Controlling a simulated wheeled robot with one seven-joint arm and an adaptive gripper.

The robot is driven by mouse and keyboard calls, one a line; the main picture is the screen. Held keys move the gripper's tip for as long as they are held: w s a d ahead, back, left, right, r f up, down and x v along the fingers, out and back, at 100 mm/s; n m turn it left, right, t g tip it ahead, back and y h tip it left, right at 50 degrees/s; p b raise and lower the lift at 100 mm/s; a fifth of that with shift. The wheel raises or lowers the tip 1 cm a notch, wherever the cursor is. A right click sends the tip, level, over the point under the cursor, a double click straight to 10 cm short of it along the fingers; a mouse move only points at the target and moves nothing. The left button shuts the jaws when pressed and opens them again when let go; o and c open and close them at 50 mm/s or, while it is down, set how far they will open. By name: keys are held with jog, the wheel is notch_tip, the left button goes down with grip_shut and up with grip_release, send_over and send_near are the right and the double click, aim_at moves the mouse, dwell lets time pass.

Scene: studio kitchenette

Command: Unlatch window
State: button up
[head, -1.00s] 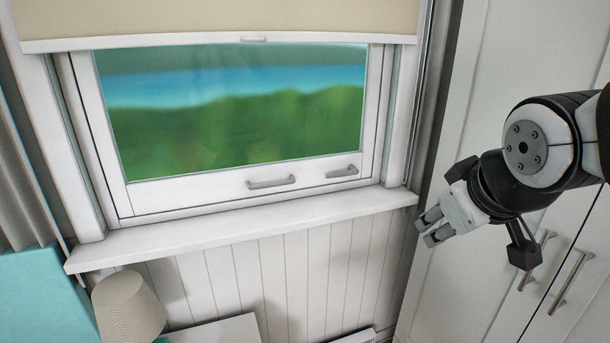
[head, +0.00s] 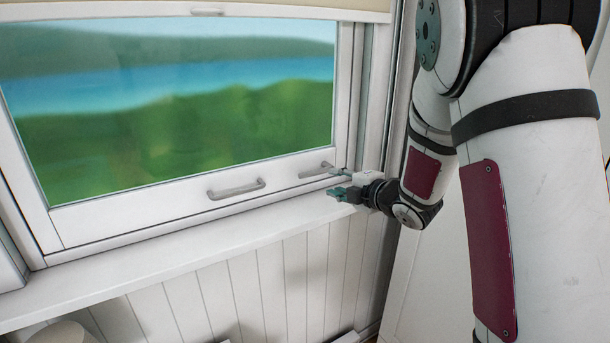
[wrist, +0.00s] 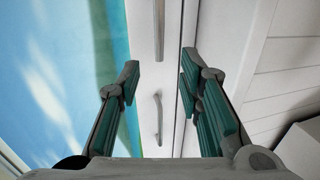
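The window (head: 170,205) has a white frame and looks shut. Two grey handles sit on its bottom rail: a longer one (head: 236,188) near the middle and a shorter, latch-like one (head: 314,171) at the right. My gripper (head: 333,182) is beside the shorter handle, at its right end, with fingers pointing left. In the wrist view my gripper (wrist: 160,80) is open and empty. The shorter handle (wrist: 158,118) shows between its spread fingers, and the longer handle (wrist: 158,22) is beyond. I see no contact with either handle.
The white sill (head: 180,250) runs just below the gripper. A beige blind (head: 290,5) hangs above the glass. White cabinet doors (head: 425,285) stand close on the right. A lampshade (head: 62,335) is at the lower left. Space in front of the window's left part is clear.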

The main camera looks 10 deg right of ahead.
aim_at(311, 175)
jog(key=x, duration=1.3)
jog(key=shift+w+a, duration=0.2)
jog(key=shift+w, duration=0.15)
grip_shut()
